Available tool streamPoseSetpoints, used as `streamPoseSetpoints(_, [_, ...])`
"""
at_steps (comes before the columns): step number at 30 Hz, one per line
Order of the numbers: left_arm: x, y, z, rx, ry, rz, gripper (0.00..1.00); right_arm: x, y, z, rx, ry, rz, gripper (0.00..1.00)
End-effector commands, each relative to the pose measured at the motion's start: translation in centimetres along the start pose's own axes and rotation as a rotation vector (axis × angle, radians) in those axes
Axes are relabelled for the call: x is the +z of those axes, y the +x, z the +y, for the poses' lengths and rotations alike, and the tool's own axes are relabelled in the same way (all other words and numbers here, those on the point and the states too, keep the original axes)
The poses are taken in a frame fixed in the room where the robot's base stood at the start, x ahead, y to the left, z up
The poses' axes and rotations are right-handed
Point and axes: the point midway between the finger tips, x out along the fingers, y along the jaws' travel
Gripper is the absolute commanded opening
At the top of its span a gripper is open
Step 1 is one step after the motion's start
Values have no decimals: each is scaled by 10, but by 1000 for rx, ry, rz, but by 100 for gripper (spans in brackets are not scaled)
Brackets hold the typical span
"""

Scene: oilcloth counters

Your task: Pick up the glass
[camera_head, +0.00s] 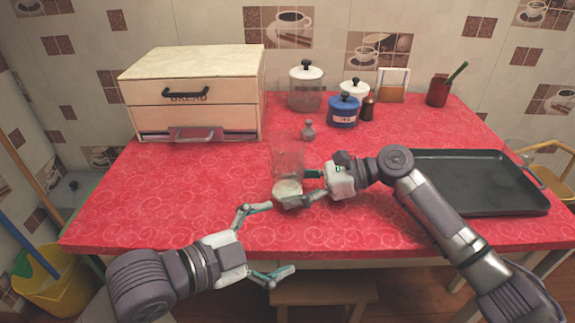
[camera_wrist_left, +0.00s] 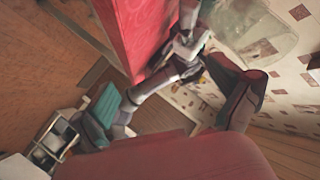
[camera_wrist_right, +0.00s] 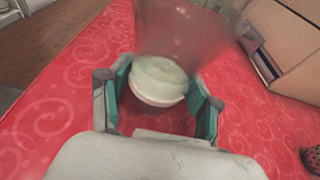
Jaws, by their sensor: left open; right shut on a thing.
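The glass (camera_head: 288,158) is clear, with a pale cream, brown-edged part (camera_head: 288,188) at its lower end; I cannot tell whether that part belongs to it. My right gripper (camera_head: 303,188) reaches in from the right and is shut on the glass low down. In the right wrist view the glass (camera_wrist_right: 185,30) rises blurred above the pale part, between the two fingers. I cannot tell whether its bottom touches the counter. My left gripper (camera_head: 279,238) is open and empty at the counter's front edge, its fingers spread apart.
A bread box (camera_head: 195,118) stands at the back left. Canisters (camera_head: 306,88) and a small grey shaker (camera_head: 308,131) stand behind the glass. A dark baking tray (camera_head: 480,185) lies on the right. The red counter (camera_head: 150,205) is clear at the left front. A stool (camera_head: 322,288) stands below.

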Motion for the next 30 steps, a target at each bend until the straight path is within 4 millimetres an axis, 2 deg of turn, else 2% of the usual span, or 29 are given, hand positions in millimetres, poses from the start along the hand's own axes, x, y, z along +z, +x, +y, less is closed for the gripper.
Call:
streamPoseSetpoints(1, [3, 0, -11, -34, 177, -11, 100, 0, 0, 0, 1, 0, -1, 43])
streamPoseSetpoints(9, [5, -9, -62, -196, 1157, -86, 100, 0, 0, 0, 1, 0, -1, 43])
streamPoseSetpoints(15, [3, -21, -88, -267, 1840, -169, 100, 0, 0, 0, 1, 0, -1, 43])
streamPoseSetpoints(18, [2, -27, -96, -286, 2101, -204, 100, 0, 0, 0, 1, 0, -1, 43])
streamPoseSetpoints(21, [2, -31, -100, -297, 2286, -228, 100, 0, 0, 0, 1, 0, -1, 43])
streamPoseSetpoints(25, [1, -33, -103, -304, 2413, -245, 100, 0, 0, 0, 1, 0, -1, 43])
streamPoseSetpoints(30, [-4, -13, -110, -310, 2444, -250, 100, 0, 0, 0, 1, 0, -1, 43])
